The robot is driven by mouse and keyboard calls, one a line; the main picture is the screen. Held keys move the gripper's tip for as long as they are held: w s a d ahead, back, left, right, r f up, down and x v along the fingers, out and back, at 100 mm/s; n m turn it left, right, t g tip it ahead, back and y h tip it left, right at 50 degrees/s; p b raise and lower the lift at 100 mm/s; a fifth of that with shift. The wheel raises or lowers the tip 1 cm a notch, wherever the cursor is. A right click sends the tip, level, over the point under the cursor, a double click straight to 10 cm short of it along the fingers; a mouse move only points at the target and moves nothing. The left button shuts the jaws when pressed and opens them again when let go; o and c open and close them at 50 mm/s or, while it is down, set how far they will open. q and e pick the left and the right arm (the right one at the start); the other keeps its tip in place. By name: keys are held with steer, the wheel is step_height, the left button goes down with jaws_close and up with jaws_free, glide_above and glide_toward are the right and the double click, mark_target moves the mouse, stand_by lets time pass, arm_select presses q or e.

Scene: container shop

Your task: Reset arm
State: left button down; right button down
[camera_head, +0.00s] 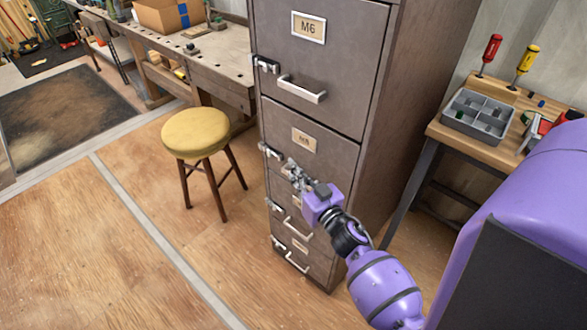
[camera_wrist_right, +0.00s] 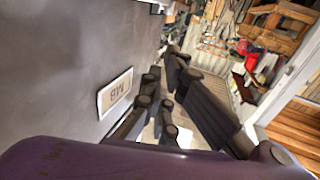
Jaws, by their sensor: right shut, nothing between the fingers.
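My right gripper (camera_head: 296,174) is shut and empty, in front of the second drawer of a tall grey-brown filing cabinet (camera_head: 388,110). The second drawer's handle is hidden behind the gripper or hard to make out, and I cannot tell whether the fingers touch it. In the right wrist view the dark fingers (camera_wrist_right: 165,78) show beside the drawer front and its label (camera_wrist_right: 115,92), which reads M8. The top drawer (camera_head: 340,40) is labelled M6 and has a silver handle (camera_head: 302,90). The drawers look closed. My left gripper is not in view.
A yellow-topped stool (camera_head: 196,132) stands left of the cabinet, by a long workbench (camera_head: 205,62). At right a wooden table (camera_head: 482,148) holds a grey divided tray (camera_head: 478,114) and screwdrivers. The wooden floor (camera_head: 110,260) at left is clear.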

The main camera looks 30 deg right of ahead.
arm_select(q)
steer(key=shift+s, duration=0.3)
